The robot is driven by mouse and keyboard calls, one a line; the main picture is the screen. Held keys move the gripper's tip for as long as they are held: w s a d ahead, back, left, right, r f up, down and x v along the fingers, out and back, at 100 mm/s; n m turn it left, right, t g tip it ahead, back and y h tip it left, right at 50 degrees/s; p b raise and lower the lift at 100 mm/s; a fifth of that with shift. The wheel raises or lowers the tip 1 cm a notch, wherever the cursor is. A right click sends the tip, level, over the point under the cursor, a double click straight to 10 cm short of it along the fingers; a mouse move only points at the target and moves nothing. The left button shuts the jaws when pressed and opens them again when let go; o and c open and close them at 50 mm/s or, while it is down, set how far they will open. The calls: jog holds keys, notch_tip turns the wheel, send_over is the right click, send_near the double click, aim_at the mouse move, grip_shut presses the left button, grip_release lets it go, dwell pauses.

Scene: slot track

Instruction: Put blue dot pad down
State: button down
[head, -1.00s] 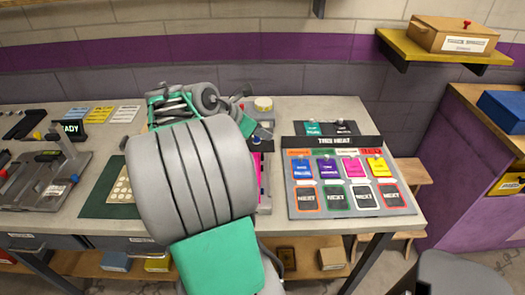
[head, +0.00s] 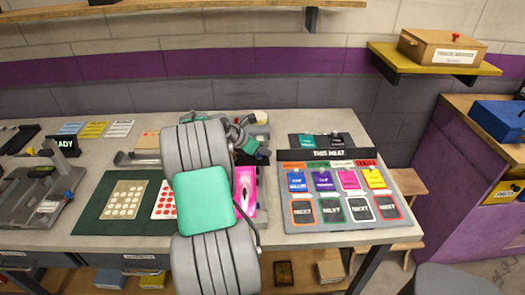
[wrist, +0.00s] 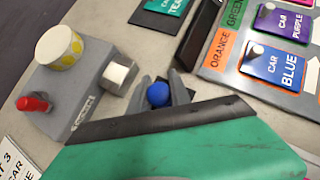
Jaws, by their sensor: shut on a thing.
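In the wrist view, my gripper (wrist: 161,84) has its two grey fingers closed around a round blue knob (wrist: 158,95), which I take to be the dot of the blue dot pad. A small dark part (wrist: 186,97) shows behind and beside the fingers; the rest of the pad is hidden by my gripper. I cannot tell whether it touches the table. In the head view, my arm covers most of the area around the gripper, and the pad cannot be made out.
A grey block with a yellow-patterned drum (wrist: 60,50), a red knob (wrist: 33,103) and a silver cube (wrist: 120,74) stands left of the gripper. The heat board (head: 340,228) with coloured car cards lies to the right. A red-dotted sheet (head: 163,203) and a pale dotted board (head: 124,200) lie left.

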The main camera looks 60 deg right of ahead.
jog(key=shift+f, duration=0.25)
jog(key=c, duration=1.2)
grip_release()
jog(key=shift+r, duration=0.1)
jog(key=v, duration=1.2)
jog(key=w+a+r+m+t+y, duration=0.15)
jog(key=w+a, duration=0.25)
jog(key=a, duration=0.4)
jog(key=w+a+m+t, duration=0.2)
jog(key=w+a, duration=0.2)
jog(key=a, duration=0.3)
jog(key=w+a+m+t+y, duration=0.15)
jog(key=w+a, duration=0.25)
jog(key=a, duration=0.4)
jog(key=s+a+f+m+y, duration=0.1)
jog(key=s+a+m, duration=0.1)
jog(key=a, duration=0.7)
jog(key=s+a+f+m+t+y, duration=0.1)
jog(key=s+a+m+y, duration=0.1)
jog(key=a, duration=0.7)
jog(key=s+a+f+m+t+y, duration=0.1)
jog(key=s+a+m+y, duration=0.1)
jog(key=a, duration=0.7)
jog(key=s+m, duration=0.1)
jog(key=s, duration=0.1)
jog(key=shift+s+a+f, duration=0.3)
